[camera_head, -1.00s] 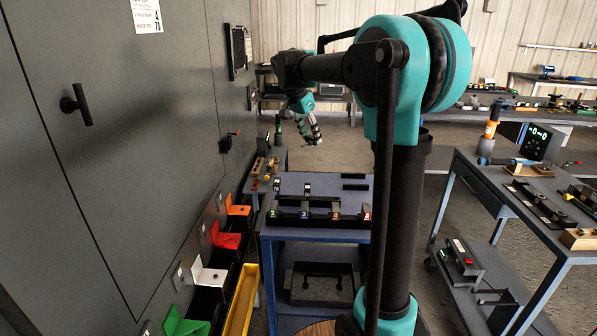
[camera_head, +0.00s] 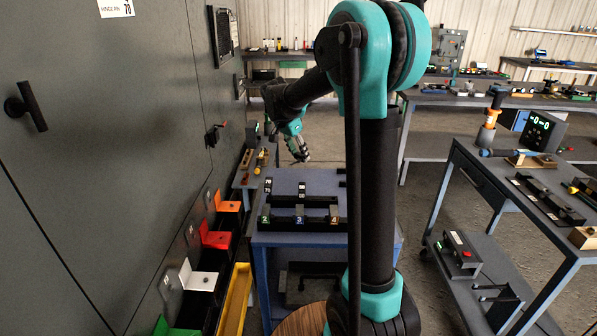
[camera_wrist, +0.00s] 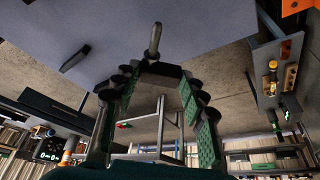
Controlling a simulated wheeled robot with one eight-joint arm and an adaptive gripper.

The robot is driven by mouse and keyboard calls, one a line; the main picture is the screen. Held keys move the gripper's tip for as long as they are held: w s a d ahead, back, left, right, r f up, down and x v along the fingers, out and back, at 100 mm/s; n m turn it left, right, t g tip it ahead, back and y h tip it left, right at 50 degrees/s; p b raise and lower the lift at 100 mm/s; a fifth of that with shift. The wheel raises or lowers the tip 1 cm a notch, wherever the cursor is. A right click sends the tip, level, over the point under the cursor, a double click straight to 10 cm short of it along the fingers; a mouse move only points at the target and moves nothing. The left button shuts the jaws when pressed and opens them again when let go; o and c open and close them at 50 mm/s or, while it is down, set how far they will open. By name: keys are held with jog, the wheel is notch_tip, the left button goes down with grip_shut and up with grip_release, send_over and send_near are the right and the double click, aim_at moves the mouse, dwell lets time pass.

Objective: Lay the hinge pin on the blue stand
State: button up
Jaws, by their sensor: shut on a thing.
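The dark stand with the blue 3 label (camera_head: 299,215) is on the table's front edge, between a green-labelled stand (camera_head: 266,214) and an orange-labelled one (camera_head: 333,215). The gripper is well apart from it.
The tall grey cabinet (camera_head: 90,120) fills the left, with coloured brackets (camera_head: 215,236) and a yellow tray (camera_head: 235,300) along its foot. A blue-grey cart (camera_head: 520,205) stands at right. My arm hides the table's right part. Floor is open between table and cart.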

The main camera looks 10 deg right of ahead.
jog(key=shift+f, duration=3.8)
jog(key=o, duration=1.1)
jog(key=shift+o, duration=0.2)
jog(key=v, duration=1.2)
jog(key=shift+s, duration=0.1)
